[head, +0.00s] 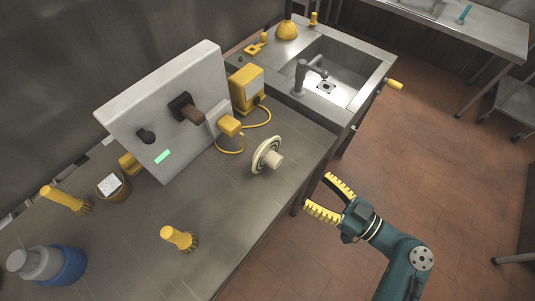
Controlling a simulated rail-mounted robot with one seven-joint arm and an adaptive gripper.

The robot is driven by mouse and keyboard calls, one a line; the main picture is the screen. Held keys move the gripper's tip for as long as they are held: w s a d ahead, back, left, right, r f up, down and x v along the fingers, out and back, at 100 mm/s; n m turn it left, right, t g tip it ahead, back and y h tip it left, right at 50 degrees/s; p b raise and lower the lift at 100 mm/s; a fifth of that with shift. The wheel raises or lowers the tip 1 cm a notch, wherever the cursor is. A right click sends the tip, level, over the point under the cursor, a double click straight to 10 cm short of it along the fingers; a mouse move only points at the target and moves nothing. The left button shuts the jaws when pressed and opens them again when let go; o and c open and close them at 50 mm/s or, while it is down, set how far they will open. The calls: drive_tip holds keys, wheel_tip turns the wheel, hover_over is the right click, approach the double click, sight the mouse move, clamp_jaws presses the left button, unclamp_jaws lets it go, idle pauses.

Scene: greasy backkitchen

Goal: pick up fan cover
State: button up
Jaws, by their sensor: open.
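A round cream disc with concentric rings and a stubby cylindrical knob, which looks like the fan cover (262,153), is on the steel counter near its right edge. It is tilted, with the knob facing right. My gripper (317,191) has yellow ribbed fingers spread apart and empty. It is to the lower right of the cover, beyond the counter edge in the picture, and apart from it. How the cover rests on its far side is hidden.
A grey panel (150,105) with dark knobs stands behind the cover. A yellow box (246,88) with a yellow cable is beside it. A sink (345,70) is further back. A yellow brush (178,238) is on the front counter (225,215), which has clear room.

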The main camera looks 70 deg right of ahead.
sight(279, 165)
drive_tip(key=x, duration=0.7)
drive_tip(key=shift+w, duration=0.3)
drive_tip(key=x, duration=0.5)
drive_tip(key=shift+w+r, duration=0.35)
drive_tip(key=shift+r, duration=0.05)
drive_tip(key=c, duration=1.3)
